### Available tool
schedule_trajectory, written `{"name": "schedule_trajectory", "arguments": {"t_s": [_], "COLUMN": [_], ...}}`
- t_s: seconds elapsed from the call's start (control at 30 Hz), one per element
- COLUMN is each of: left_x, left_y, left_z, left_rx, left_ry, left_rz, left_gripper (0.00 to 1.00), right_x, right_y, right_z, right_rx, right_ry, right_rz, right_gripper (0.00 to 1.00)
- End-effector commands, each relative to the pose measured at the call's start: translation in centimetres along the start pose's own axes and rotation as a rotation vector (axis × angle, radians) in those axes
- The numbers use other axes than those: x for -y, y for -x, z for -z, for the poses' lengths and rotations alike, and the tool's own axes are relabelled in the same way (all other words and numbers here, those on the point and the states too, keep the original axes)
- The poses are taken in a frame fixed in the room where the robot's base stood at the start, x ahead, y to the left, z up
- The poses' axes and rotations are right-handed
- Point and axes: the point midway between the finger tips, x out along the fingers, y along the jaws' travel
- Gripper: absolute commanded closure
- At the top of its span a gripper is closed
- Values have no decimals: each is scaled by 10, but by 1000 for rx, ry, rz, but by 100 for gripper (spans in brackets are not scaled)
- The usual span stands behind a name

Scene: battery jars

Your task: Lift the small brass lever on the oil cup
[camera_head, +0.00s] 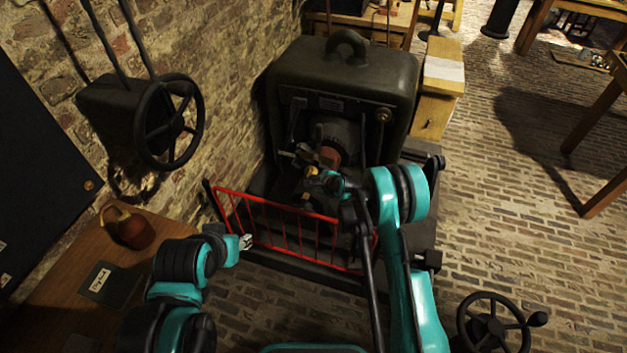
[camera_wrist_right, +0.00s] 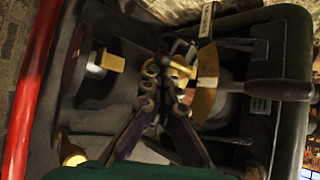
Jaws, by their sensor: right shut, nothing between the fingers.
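The dark machine (camera_head: 345,85) stands against the brick wall, with small brass parts (camera_head: 309,197) low on its front. My right gripper (camera_head: 312,173) is shut and empty in front of it. In the right wrist view my right gripper's fingertips (camera_wrist_right: 165,68) are together beside a small brass piece (camera_wrist_right: 181,69). I cannot tell whether they touch it. A brass block (camera_wrist_right: 112,62) sits farther left there. I cannot tell which brass part is the oil cup or its lever. My left gripper (camera_head: 246,242) is over the floor near the red railing, away from the machine; its opening is unclear.
The red railing (camera_head: 235,215) stands low before the machine and also borders the left of the right wrist view (camera_wrist_right: 30,90). A black handwheel (camera_head: 168,122) is on the wall. A copper can (camera_head: 135,232) stands on the wooden table (camera_head: 60,285).

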Motion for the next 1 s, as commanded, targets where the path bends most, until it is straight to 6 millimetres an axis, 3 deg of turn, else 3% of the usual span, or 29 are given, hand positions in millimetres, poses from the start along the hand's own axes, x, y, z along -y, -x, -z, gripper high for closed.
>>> {"name": "schedule_trajectory", "arguments": {"t_s": [0.47,1.0], "left_x": [0,0], "left_y": [7,17], "left_z": [5,12], "left_rx": [0,0], "left_ry": [0,0], "left_rz": [0,0], "left_gripper": [60,60], "right_x": [5,26], "right_y": [4,14], "right_z": [-3,-10], "right_rx": [0,0], "right_ry": [-96,-258], "right_rz": [-134,-357], "right_gripper": [100,100]}}
